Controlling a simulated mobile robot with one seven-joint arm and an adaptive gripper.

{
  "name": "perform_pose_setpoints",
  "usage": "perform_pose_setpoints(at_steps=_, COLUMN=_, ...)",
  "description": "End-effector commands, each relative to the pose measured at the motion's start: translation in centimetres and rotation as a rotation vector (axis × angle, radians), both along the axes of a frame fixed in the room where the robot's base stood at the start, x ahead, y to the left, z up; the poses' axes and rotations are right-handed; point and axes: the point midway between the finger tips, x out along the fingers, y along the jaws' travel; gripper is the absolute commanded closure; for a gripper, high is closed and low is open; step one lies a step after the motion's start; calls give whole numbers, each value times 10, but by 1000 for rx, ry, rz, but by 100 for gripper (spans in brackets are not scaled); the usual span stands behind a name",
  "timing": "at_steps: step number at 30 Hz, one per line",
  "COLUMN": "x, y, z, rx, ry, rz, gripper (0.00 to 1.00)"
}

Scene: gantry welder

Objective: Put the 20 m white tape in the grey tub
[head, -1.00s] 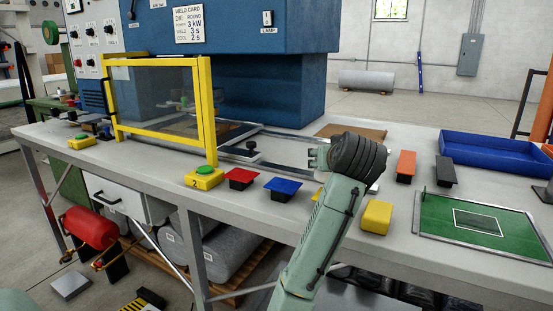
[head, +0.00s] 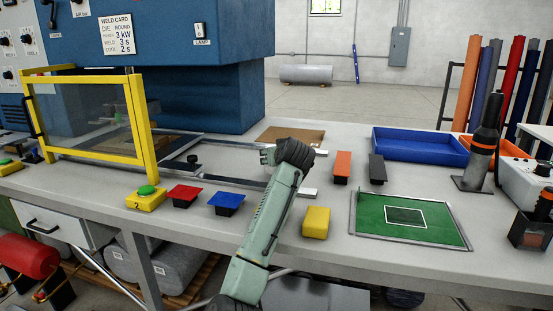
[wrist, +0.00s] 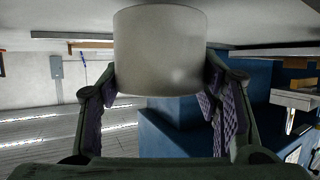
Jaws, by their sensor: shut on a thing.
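My gripper (wrist: 160,100) is shut on a plain white roll (wrist: 160,50), the white tape, with a padded finger on each side of it. No length marking is readable on the roll. In the head view my gripper (head: 268,156) is over the middle of the bench, pointing away, and the tape cannot be made out there. I cannot make out a grey tub in either view.
The bench holds a yellow-framed guard (head: 95,125), red (head: 183,195), blue (head: 227,202) and yellow (head: 316,222) blocks, a green mat (head: 405,218), a blue tray (head: 418,147) and an upright black-handled tool (head: 484,145). Coloured rolls (head: 510,85) stand behind.

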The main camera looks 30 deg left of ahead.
Motion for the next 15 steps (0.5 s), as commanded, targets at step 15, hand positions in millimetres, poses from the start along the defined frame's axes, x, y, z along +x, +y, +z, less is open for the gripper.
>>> perform_pose_setpoints(at_steps=15, x=0, y=-1, z=-21, rx=0, ry=-1, rz=-1, gripper=75)
